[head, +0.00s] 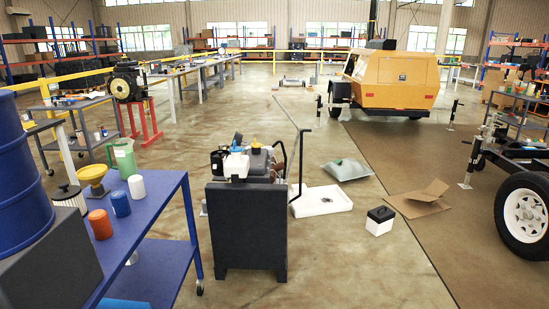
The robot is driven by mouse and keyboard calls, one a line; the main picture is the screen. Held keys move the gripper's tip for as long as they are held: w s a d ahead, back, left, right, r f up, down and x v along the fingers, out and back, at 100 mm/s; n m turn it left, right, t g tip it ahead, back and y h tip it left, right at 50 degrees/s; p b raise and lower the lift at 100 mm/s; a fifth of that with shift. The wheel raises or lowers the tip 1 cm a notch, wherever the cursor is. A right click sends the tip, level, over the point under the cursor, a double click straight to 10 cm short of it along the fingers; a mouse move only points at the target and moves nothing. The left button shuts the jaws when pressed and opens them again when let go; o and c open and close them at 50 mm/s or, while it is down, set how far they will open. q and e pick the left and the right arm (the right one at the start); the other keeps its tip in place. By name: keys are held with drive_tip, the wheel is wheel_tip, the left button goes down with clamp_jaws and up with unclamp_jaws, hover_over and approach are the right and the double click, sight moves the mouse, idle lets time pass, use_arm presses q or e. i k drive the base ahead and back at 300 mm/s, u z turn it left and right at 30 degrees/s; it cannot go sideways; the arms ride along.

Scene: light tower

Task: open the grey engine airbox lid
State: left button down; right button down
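A small engine assembly stands ahead of me behind a dark upright panel (246,232). On top of it are a white tank-like part (237,165), a dark grey box-like part (259,162), a black cylinder (218,162), a yellow cap and a blue cap. The grey part may be the airbox with its lid. It is too small to tell where a lid seam or clips lie, and it looks closed. The lower engine is hidden by the panel. Neither of my grippers is in view.
A blue cart (150,225) at left holds cans, a funnel and a green jug (124,158). A white tray (321,201), a black-and-white battery (380,220) and cardboard (418,200) lie on the floor at right. A trailer wheel (524,215) is far right. Floor in front is clear.

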sight(238, 136)
drive_tip(key=i, duration=2.9)
drive_tip(key=u, duration=1.15)
